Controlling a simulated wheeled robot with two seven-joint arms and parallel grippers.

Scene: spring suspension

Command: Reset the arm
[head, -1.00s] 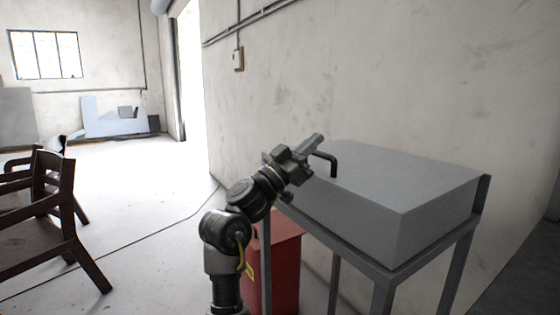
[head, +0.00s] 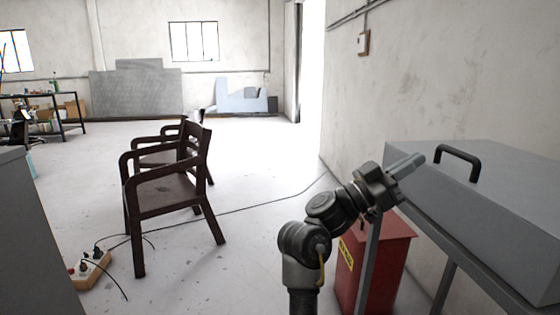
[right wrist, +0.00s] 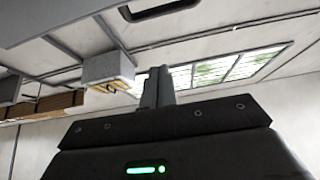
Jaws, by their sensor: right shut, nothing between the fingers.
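My right arm rises from the bottom of the head view, right of centre. Its gripper (head: 412,165) is shut and empty, its fingers pointing up and to the right. In the picture it overlaps the near left side of a grey box (head: 500,190) with a black handle (head: 459,158); I cannot tell how close they are. In the right wrist view the shut fingers (right wrist: 158,88) stand up past the gripper body, with nothing between them. My left gripper is not in view.
The grey box rests on a metal stand (head: 446,284) by the right wall. A red bin (head: 385,262) stands below, behind my arm. Dark wooden chairs (head: 170,190), a power strip (head: 90,270) with a cable and a grey cabinet (head: 35,235) are to the left. The middle floor is open.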

